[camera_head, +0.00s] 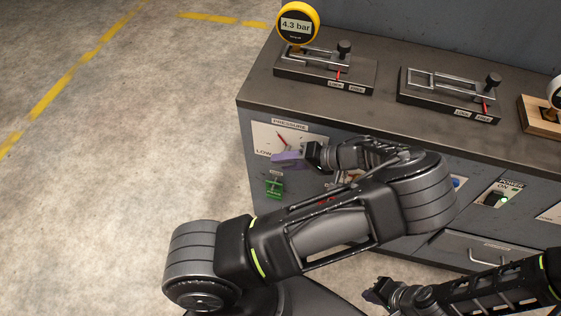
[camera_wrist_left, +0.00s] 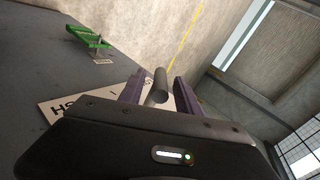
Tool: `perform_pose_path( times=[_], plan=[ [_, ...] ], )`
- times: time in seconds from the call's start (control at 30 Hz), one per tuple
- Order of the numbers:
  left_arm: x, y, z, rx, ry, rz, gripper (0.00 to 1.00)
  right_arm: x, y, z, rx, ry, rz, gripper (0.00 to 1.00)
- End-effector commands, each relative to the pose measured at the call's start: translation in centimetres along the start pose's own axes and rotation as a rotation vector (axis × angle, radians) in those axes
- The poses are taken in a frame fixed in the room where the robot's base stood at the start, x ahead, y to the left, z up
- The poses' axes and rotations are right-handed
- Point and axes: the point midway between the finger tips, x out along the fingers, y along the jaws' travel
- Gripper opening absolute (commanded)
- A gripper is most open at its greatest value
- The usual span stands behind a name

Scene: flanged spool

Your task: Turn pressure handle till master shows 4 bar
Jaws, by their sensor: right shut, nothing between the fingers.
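The master gauge (camera_head: 297,25), round and yellow, reads 4.3 bar on the bench top. The pressure plate (camera_head: 262,137) is on the cabinet front, with a red pointer (camera_head: 281,140) and a "LOW" label; my left gripper covers part of it. My left gripper (camera_head: 286,160), with purple fingers, is at this plate. In the left wrist view the grey pressure handle (camera_wrist_left: 159,86) stands between its open fingers, with gaps seen on both sides. The handle is not clear in the head view. My right gripper (camera_head: 376,293) is shut and empty, low in front of the cabinet.
A green valve handle (camera_head: 274,187) sits below the pressure plate and also shows in the left wrist view (camera_wrist_left: 88,37). Two black clamp fixtures (camera_head: 325,73) (camera_head: 448,97) stand on the bench. The floor at left is clear.

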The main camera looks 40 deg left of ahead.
Motion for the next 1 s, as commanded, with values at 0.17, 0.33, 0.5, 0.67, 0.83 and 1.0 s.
perform_pose_path(
  times=[0.17,0.33,0.5,0.67,0.83,1.0],
  plan=[
    [-3.1,0.2,0.0,0.0,0.003,0.003,0.4,0.5,0.2,0.0,0.0,0.0,0.0,0.0],
    [-5.3,0.1,0.0,0.0,0.001,0.002,0.4,0.7,0.3,0.0,0.0,0.001,0.0,0.0],
    [-5.8,0.0,0.0,0.0,0.0,-0.001,0.4,0.7,0.3,0.0,0.0,0.001,0.0,0.0],
    [-5.8,0.0,0.0,0.0,0.0,-0.001,0.4,0.7,0.2,0.0,0.0,0.001,0.0,0.0],
    [-5.8,0.0,0.0,0.0,0.0,-0.001,0.4,0.7,0.3,0.0,0.0,0.001,0.0,0.0],
    [-5.8,0.0,0.0,0.0,0.0,-0.001,0.4,0.7,0.3,0.0,0.0,0.001,0.0,0.0]
  ],
)
